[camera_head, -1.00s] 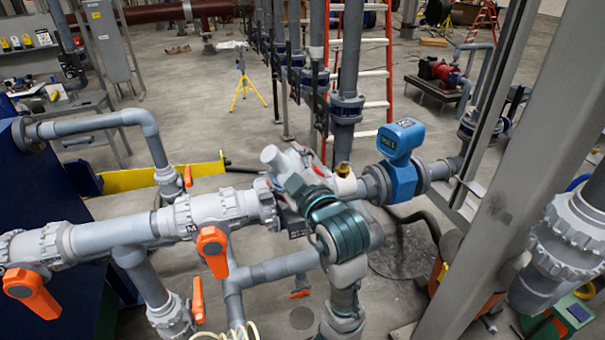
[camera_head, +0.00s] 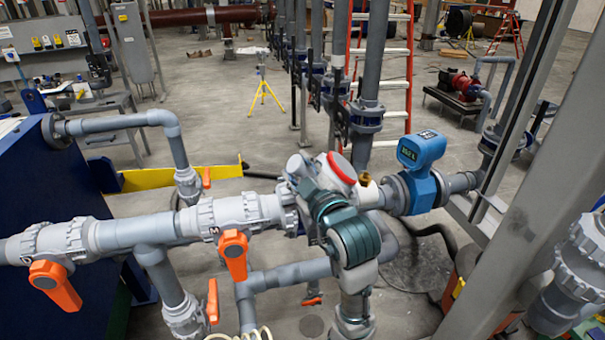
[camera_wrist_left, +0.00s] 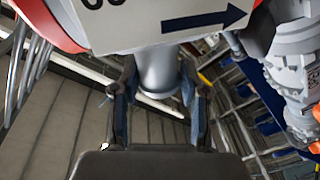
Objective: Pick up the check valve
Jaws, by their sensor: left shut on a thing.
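The check valve (camera_head: 341,168) is a grey-white fitting with a red ring. In the head view it sits at the pipe line, partly hidden behind my teal left wrist. In the left wrist view, its white label with a dark blue arrow (camera_wrist_left: 195,22) fills the top, with red edging beside it. My left gripper (camera_wrist_left: 159,98) is shut on the valve's grey cylindrical part (camera_wrist_left: 157,72), with one blue-padded finger on each side. In the head view my wrist largely hides the fingers. Whether the valve touches the pipe cannot be told. My right gripper is not in view.
A grey pipe (camera_head: 120,234) with orange-handled valves (camera_head: 234,252) runs left of the check valve. A blue flow meter (camera_head: 420,165) stands close at right. A steel post (camera_head: 520,215) rises farther right. Open floor lies behind, with a yellow tripod (camera_head: 263,90).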

